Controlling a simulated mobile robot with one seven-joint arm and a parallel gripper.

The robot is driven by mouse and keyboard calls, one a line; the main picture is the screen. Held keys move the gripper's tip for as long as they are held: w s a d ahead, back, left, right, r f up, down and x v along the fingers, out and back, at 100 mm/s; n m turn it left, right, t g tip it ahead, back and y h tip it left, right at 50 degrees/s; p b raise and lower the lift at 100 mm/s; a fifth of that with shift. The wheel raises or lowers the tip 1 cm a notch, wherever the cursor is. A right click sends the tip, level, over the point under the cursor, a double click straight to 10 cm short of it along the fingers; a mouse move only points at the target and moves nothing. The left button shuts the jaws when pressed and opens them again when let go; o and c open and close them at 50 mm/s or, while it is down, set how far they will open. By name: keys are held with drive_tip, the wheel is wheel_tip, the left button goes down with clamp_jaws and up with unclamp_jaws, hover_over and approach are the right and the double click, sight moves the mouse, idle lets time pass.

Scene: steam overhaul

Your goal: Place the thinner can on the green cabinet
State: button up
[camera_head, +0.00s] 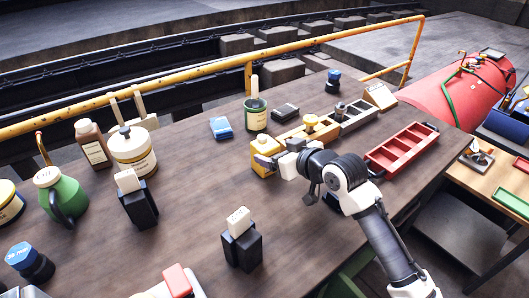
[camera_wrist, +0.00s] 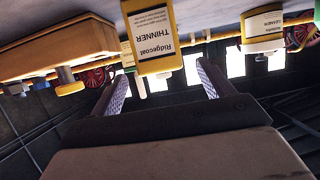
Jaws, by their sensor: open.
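The thinner can (camera_wrist: 155,38) is yellow with a pale label reading "Ridgecoat THINNER" in the wrist view, which shows the scene upside down. In the head view the yellow can (camera_head: 264,147) stands on the brown bench, partly hidden by my gripper (camera_head: 268,161). My gripper is open in the wrist view (camera_wrist: 162,72), its two fingers pointing toward the can. The can lies about in line with the gap between the fingertips; I cannot tell whether it is between them. No green cabinet is clearly identifiable; a green surface (camera_head: 352,272) shows below the bench edge.
A red tray (camera_head: 402,148) lies to the right. Bottles and black blocks crowd the left. The bench (camera_head: 195,190) has clear patches in its middle.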

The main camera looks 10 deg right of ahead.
sight(265, 146)
drive_tip(key=p+x, duration=0.3)
drive_tip(key=x, duration=0.2)
drive_tip(key=shift+w+a+r, duration=0.1)
drive_tip(key=shift+w, duration=0.1)
drive_tip(key=shift+w+f, duration=0.2)
drive_tip(key=c, duration=1.4)
drive_tip(key=shift+o, duration=0.2)
drive_tip(key=shift+r, duration=0.15)
